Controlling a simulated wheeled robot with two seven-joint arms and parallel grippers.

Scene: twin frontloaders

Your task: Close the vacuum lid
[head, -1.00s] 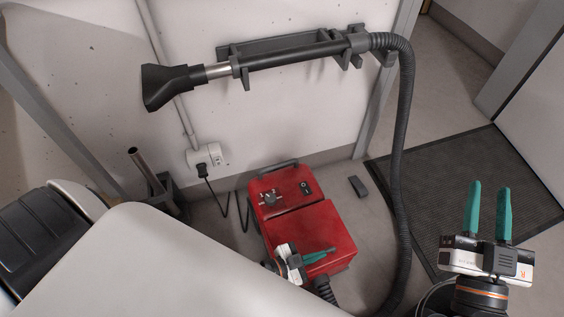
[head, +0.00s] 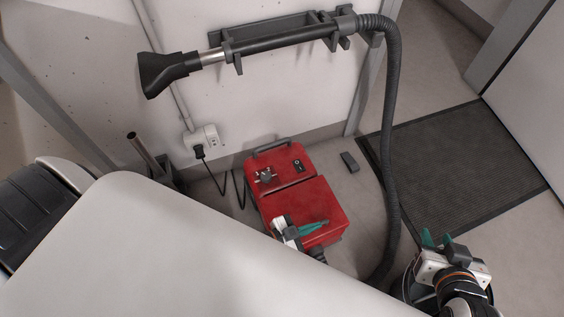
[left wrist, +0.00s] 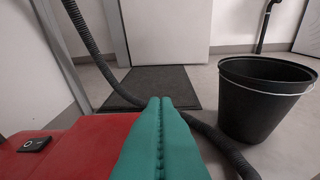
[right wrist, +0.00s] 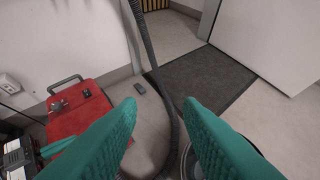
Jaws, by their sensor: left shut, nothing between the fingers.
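The red vacuum (head: 284,172) stands on the floor by the wall; it also shows in the right wrist view (right wrist: 78,112). Its red front lid (head: 312,208) looks flat and level with the body in the head view. A dial and a black switch sit on the rear part. My left gripper (head: 322,224) is shut and empty, with its teal fingers over the lid; I cannot tell whether they touch it. In the left wrist view its fingers (left wrist: 160,105) are pressed together. My right gripper (head: 432,238) is open and empty, to the right of the vacuum; its fingers (right wrist: 158,110) stand wide apart.
A black hose (head: 391,130) runs from the wall-mounted wand (head: 270,46) down to the floor right of the vacuum. A dark mat (head: 450,155) lies farther right. A black bucket (left wrist: 262,95) stands beyond the hose.

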